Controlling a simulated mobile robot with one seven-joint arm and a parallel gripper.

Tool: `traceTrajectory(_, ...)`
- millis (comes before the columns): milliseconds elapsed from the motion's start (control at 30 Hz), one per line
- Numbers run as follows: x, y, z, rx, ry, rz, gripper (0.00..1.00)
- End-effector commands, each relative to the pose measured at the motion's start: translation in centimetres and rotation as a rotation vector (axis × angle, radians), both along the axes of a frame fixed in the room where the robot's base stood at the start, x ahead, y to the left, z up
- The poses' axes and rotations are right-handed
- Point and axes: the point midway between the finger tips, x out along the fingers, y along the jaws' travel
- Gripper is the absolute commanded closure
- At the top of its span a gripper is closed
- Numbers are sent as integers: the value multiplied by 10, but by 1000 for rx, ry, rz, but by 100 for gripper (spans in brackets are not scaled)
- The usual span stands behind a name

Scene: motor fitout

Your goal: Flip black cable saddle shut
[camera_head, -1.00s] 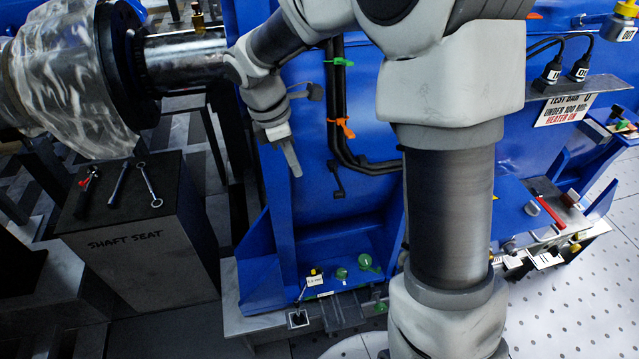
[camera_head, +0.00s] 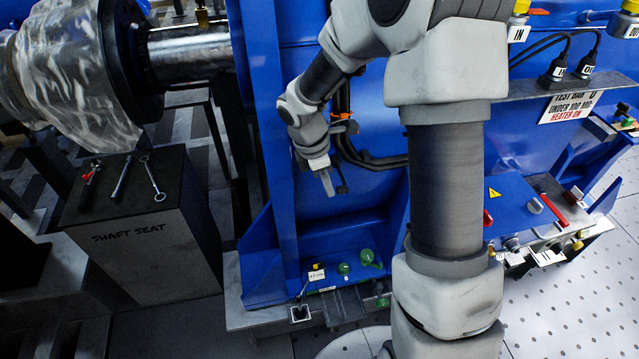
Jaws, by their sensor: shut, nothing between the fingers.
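Black cables (camera_head: 378,162) run down the blue motor housing and bend to the right. A small black part (camera_head: 342,188), which looks like the cable saddle, sits on the blue face just below the bend. My gripper (camera_head: 328,188) is shut and empty, pointing down, just left of this part in the picture. Its fingers partly overlap it, and I cannot tell if they touch. Whether the saddle's flap is open or shut is too small to tell. An orange tie (camera_head: 341,117) is on the cables above my gripper.
My arm covers the upper cables and the middle of the housing. A dark block marked SHAFT SEAT (camera_head: 150,240) with tools stands left. Green knobs (camera_head: 366,257) sit on the ledge below. A shelf with plugs (camera_head: 560,85) juts out at right.

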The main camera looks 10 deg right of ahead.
Motion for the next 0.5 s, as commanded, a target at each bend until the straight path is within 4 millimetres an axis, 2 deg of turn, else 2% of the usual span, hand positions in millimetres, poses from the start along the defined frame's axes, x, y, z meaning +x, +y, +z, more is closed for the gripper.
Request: traceTrajectory(500,-2,-3,1,2,0,32,100)
